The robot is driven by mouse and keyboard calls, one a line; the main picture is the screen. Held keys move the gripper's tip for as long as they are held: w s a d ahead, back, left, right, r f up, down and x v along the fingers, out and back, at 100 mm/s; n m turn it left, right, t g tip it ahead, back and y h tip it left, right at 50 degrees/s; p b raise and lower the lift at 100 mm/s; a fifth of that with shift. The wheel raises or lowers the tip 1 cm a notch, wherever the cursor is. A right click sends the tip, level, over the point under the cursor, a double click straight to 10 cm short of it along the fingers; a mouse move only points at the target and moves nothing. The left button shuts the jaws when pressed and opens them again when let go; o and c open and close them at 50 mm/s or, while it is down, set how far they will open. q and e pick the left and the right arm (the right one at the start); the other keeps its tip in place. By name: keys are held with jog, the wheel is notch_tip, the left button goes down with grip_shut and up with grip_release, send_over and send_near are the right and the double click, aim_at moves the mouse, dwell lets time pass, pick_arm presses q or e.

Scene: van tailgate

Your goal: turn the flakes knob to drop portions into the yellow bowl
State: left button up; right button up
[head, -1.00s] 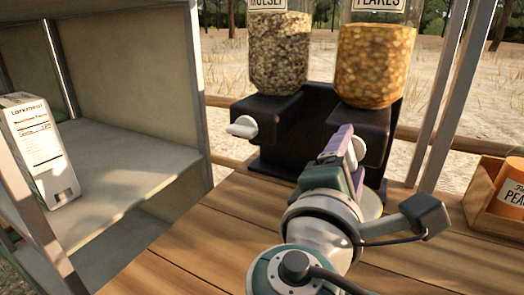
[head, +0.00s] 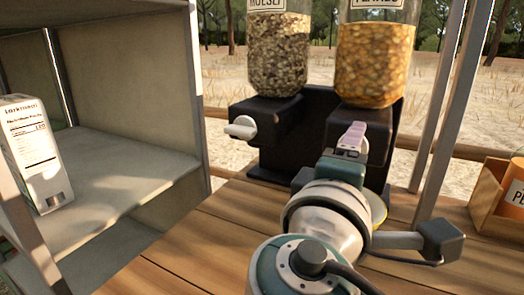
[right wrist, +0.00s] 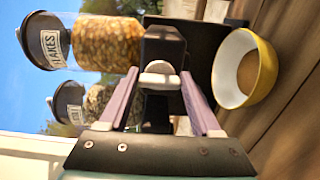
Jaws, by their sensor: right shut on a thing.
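The flakes dispenser (head: 375,62) stands at the back, its clear jar holding orange flakes; it also shows in the right wrist view (right wrist: 108,43). Its pale flakes knob (right wrist: 160,79) sits between the purple fingers of my right gripper (right wrist: 160,92), which is shut on it. In the head view my right gripper (head: 352,138) hides the knob. The yellow bowl (right wrist: 268,72) is beside the dispenser's dark base in the right wrist view; a brownish patch shows inside, and I cannot tell what it is. In the head view only its yellow edge (head: 379,208) shows behind my wrist. My left gripper is not in view.
A muesli dispenser (head: 278,60) with its own white knob (head: 240,127) stands left of the flakes. A grey shelf (head: 110,150) with a white carton (head: 32,150) is at the left. A wooden box (head: 485,205) with an orange container is at the right. The front-left tabletop is clear.

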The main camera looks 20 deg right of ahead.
jog(key=o, duration=1.4)
jog(key=b+v, duration=0.1)
jog(key=v, duration=0.9)
jog(key=shift+d, duration=0.1)
jog(key=shift+c, duration=0.3)
